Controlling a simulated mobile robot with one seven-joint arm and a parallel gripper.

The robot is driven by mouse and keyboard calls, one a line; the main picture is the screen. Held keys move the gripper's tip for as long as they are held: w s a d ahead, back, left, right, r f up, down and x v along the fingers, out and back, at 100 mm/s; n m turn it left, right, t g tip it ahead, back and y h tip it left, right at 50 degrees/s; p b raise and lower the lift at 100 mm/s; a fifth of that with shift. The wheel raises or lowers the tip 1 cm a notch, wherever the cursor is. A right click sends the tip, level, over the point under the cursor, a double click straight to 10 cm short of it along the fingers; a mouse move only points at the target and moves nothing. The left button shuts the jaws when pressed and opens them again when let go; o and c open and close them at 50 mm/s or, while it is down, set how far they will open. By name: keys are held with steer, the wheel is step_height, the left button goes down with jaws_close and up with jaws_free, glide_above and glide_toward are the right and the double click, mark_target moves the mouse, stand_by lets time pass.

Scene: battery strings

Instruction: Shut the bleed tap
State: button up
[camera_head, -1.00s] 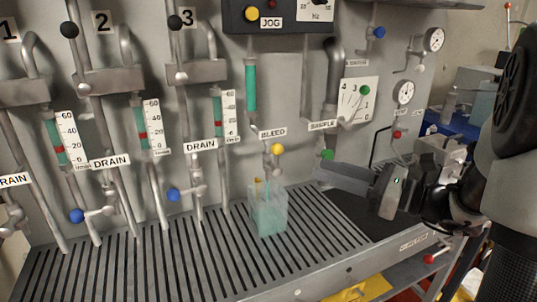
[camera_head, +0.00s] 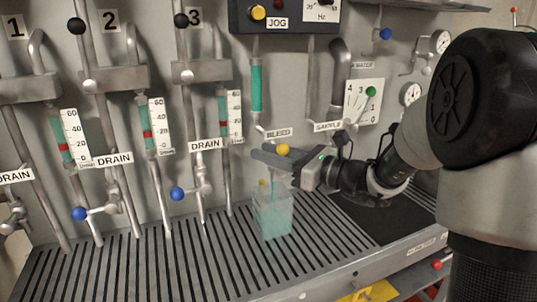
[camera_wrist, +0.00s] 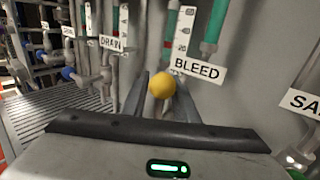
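The bleed tap's yellow ball knob (camera_head: 283,150) is below the BLEED label (camera_head: 278,133) on the grey panel. In the wrist view the knob (camera_wrist: 162,85) shows between the two fingers of my gripper (camera_wrist: 162,100), with the BLEED label (camera_wrist: 197,70) to its upper right. The fingers are apart, one on each side of the knob; I cannot tell whether they touch it. In the head view my gripper (camera_head: 265,158) reaches in from the right at the knob. The tap's body is largely hidden behind the fingers.
A clear beaker (camera_head: 272,212) with greenish liquid stands on the slatted grate (camera_head: 190,255) just below my gripper. Blue-knobbed drain taps (camera_head: 177,194) are to the left. The SAMPLE label (camera_head: 327,127) is to the right. The grate's front is clear.

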jaws_close()
steer(key=shift+w, duration=0.1)
